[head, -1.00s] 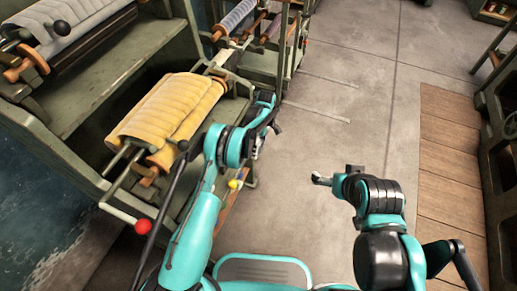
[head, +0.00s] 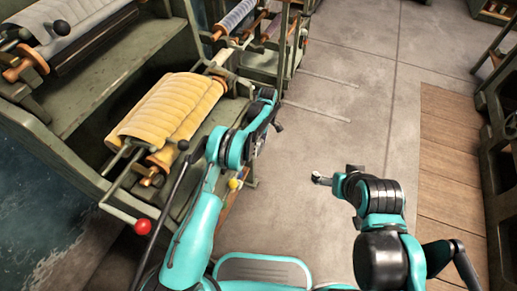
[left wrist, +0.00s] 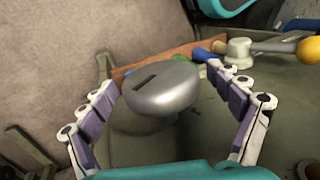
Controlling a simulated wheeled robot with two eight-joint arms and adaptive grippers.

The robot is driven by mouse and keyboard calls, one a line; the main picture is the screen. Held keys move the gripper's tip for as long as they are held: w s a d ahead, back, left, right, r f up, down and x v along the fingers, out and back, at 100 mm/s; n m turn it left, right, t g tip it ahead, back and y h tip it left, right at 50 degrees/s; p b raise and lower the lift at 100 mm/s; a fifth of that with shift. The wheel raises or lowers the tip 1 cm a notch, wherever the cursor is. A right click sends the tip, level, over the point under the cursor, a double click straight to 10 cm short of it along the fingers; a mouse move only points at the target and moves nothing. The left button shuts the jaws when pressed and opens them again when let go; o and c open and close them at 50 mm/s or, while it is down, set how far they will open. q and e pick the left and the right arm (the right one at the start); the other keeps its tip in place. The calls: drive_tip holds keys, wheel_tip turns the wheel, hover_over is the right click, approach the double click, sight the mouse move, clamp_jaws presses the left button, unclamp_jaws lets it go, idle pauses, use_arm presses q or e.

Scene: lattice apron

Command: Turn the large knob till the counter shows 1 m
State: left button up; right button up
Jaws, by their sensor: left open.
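A large silver knob (left wrist: 163,88) with a dark slot in its face shows in the left wrist view. My left gripper (left wrist: 165,76) is open, with one finger on each side of the knob; I cannot tell whether either touches it. In the head view my left gripper (head: 270,108) is beside the right end of the green machine, and my arm hides the knob there. My right gripper (head: 322,180) is out over the bare floor, too small to tell its state. I cannot make out a counter in either view.
The green machine (head: 68,120) carries a yellow padded roll (head: 170,108). A red-ended crank (head: 143,227) sticks out at its front. Near the silver knob are a yellow ball (left wrist: 309,50), a pale green knob (left wrist: 238,50) and a blue piece (left wrist: 201,55). The concrete floor (head: 335,75) is clear.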

use_arm(q)
drive_tip(key=v, duration=1.1)
drive_tip(key=shift+r, duration=0.15)
drive_tip(key=shift+d, duration=0.15)
